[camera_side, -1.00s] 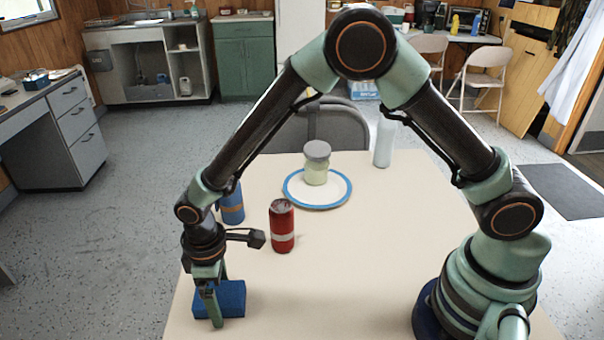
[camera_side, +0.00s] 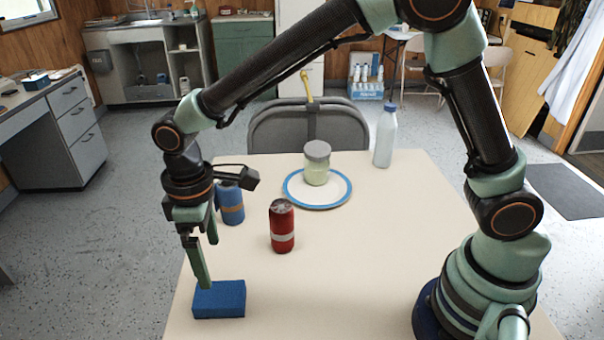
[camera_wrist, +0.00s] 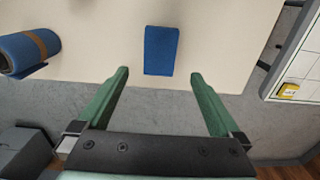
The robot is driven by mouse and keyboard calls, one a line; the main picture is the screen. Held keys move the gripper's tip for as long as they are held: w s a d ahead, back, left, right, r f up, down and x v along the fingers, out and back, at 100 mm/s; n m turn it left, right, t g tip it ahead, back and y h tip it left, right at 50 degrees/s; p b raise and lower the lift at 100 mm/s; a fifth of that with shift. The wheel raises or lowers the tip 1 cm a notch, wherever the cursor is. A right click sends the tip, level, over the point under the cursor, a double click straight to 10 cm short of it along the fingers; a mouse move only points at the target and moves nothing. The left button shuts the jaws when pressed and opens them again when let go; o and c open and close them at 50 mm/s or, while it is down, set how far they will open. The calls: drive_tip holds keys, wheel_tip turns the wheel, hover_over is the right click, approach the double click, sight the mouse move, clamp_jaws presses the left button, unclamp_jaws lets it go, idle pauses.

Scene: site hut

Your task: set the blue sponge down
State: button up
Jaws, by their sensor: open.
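The blue sponge (camera_side: 219,300) lies flat on the table near its front left edge in the side view. It also shows in the wrist view (camera_wrist: 160,50), beyond my fingertips and near the table edge. My gripper (camera_side: 207,262) is above the sponge, with its fingers pointing down. In the wrist view my gripper (camera_wrist: 158,73) has its two green fingers wide apart with nothing between them. The sponge is clear of both fingers there.
A red can (camera_side: 282,226) stands right of the sponge. A blue rolled item with a brown band (camera_side: 231,203) is behind it. A jar (camera_side: 317,165) stands on a blue-rimmed plate (camera_side: 338,199), with a bottle (camera_side: 384,138) at the back. The table's front middle is clear.

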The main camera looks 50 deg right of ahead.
drive_tip(key=s+d+r+m+t, duration=0.1)
drive_tip(key=d+r+m+t, duration=0.25)
drive_tip(key=d+r, duration=0.85)
drive_tip(key=s+d+m+t, duration=0.1)
drive_tip(key=s+d+m, duration=0.1)
drive_tip(key=d, duration=0.4)
drive_tip(key=s+d+r+m+t, duration=0.1)
drive_tip(key=s+d+m, duration=0.2)
drive_tip(key=s+d, duration=0.2)
drive_tip(key=shift+d, duration=0.5)
drive_tip(key=shift+s+r+m, duration=0.1)
drive_tip(key=shift+m, duration=0.15)
